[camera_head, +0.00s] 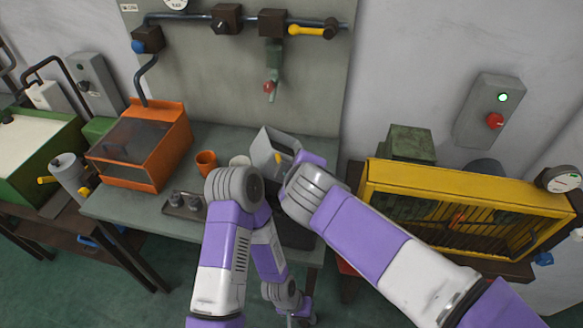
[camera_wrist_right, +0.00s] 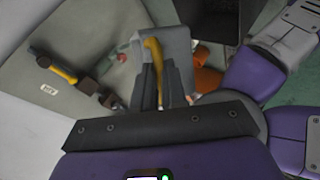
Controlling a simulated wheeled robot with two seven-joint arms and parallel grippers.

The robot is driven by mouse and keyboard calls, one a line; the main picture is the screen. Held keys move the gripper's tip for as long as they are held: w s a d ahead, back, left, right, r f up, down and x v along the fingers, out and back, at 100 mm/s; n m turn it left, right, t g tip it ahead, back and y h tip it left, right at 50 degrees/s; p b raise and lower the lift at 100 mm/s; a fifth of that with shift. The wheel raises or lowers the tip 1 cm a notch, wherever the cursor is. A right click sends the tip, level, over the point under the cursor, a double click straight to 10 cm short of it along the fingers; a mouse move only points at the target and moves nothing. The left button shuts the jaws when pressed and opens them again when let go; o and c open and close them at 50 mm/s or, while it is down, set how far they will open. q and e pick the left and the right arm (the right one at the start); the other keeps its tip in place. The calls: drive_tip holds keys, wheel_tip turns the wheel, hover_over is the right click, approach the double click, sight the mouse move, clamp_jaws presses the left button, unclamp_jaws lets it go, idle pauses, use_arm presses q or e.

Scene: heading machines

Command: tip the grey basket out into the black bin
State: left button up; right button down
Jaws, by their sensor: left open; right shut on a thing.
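The grey basket (camera_head: 262,150) is at the right end of the workbench in the head view, partly hidden by my right arm. My right gripper (camera_wrist_right: 160,72) is shut on its yellow handle (camera_wrist_right: 152,48), and the grey basket wall (camera_wrist_right: 180,50) lies just beyond the fingers. The basket looks tilted in the head view; its contents cannot be made out. The black bin (camera_head: 297,237) shows as a dark shape below the basket, mostly hidden behind my arms. My left gripper (camera_head: 301,312) hangs low in front of the bench, open and away from the basket.
The workbench (camera_head: 130,207) carries an orange machine (camera_head: 145,145), an orange cup (camera_head: 206,162) and a small tray (camera_head: 183,206) with dark parts. A yellow-framed machine (camera_head: 375,180) stands close on the right. Pipes and valves hang on the back panel (camera_head: 200,85).

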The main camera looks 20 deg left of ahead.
drive_tip(key=f+m+g+y+p, duration=0.1)
drive_tip(key=m+y+p, duration=0.1)
drive_tip(key=y+p, duration=0.1)
drive_tip(key=w+f+m+g+y+p, duration=0.1)
drive_tip(key=f+m+y+p, duration=0.1)
drive_tip(key=m+y+p, duration=0.1)
drive_tip(key=d+f+m+g+y+p, duration=0.1)
drive_tip(key=m+y+p, duration=0.2)
drive_tip(key=shift+w+f+g+y, duration=0.2)
drive_tip(key=shift+g+y, duration=0.1)
drive_tip(key=shift+y, duration=0.1)
idle(0.5)
drive_tip(key=shift+p, duration=0.3)
idle(1.2)
